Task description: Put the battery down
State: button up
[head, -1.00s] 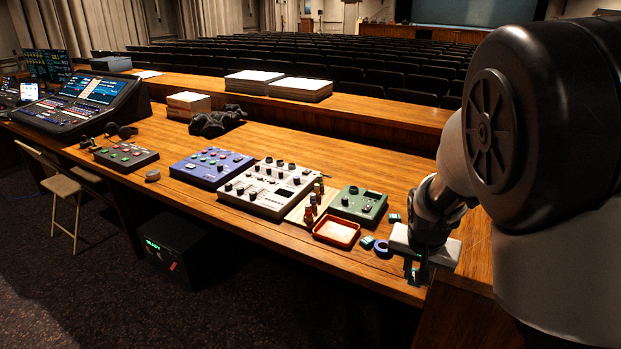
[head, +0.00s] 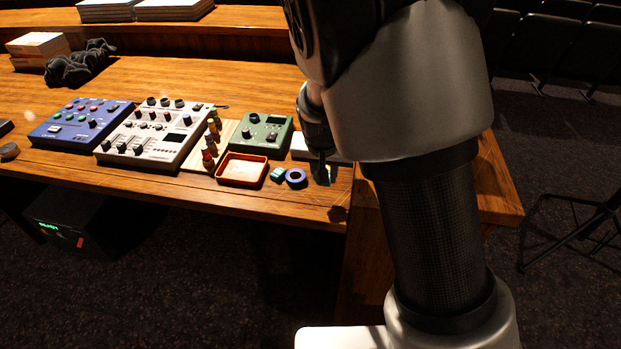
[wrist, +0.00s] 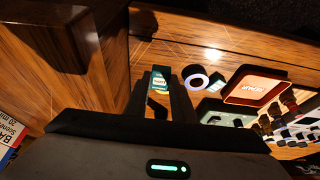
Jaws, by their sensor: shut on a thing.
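My gripper (wrist: 161,98) is shut on a battery (wrist: 161,79), a small block with a teal and white label, seen between the fingertips in the wrist view. In the head view my gripper (head: 322,178) is at the right end of the desk, partly hidden by my arm, and points down. I cannot tell whether the held battery touches the desk. A second teal battery (head: 277,174) lies on the desk to the left, beside a blue ring-shaped roll (head: 296,177). The roll also shows in the wrist view (wrist: 196,79).
An orange tray (head: 243,183) stands left of the second battery. Behind are a green device (head: 265,132) and a pale flat block (head: 300,147), partly hidden by my arm. Small bottles (head: 210,150) and a white mixer (head: 150,140) stand farther left. The desk's front edge is close.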

aim_at(324, 198)
jog(key=shift+w+f+b, duration=0.1)
jog(key=shift+f+b, duration=0.4)
jog(key=shift+f, duration=2.8)
jog(key=shift+f, duration=0.1)
jog(key=shift+f, duration=0.15)
jog(key=o, duration=1)
jog(key=shift+r, duration=0.2)
